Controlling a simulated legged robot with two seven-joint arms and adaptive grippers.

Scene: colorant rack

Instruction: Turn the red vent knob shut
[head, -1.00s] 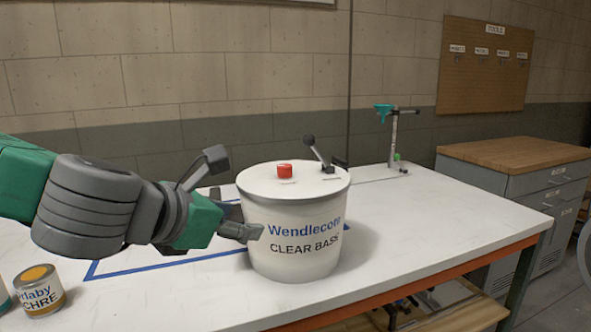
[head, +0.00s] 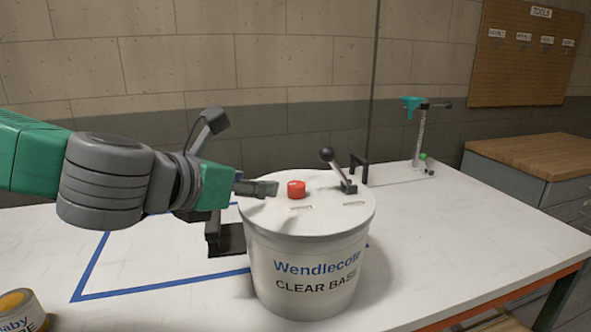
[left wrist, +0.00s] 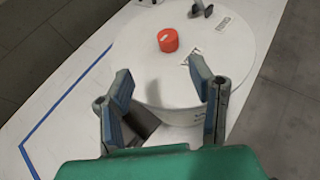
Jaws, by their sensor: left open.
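The red vent knob (head: 296,189) stands on the lid of a white bucket (head: 306,250) lettered "Wendlecote CLEAR BASE". It also shows in the left wrist view (left wrist: 168,40), beyond the fingertips. My left gripper (head: 262,189) is at the left edge of the lid in the head view, a short way left of the knob. In the left wrist view its two fingers (left wrist: 162,82) are spread apart, with nothing between them but the near part of the lid. The gripper does not touch the knob. My right gripper is in neither view.
A black ball-ended lever (head: 338,169) stands on the lid right of the knob. A dark bracket (head: 226,240) sits left of the bucket by a blue taped outline (head: 88,270). An ochre can (head: 20,312) is at lower left. A stand with a teal head (head: 417,140) is behind. The table's right side is clear.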

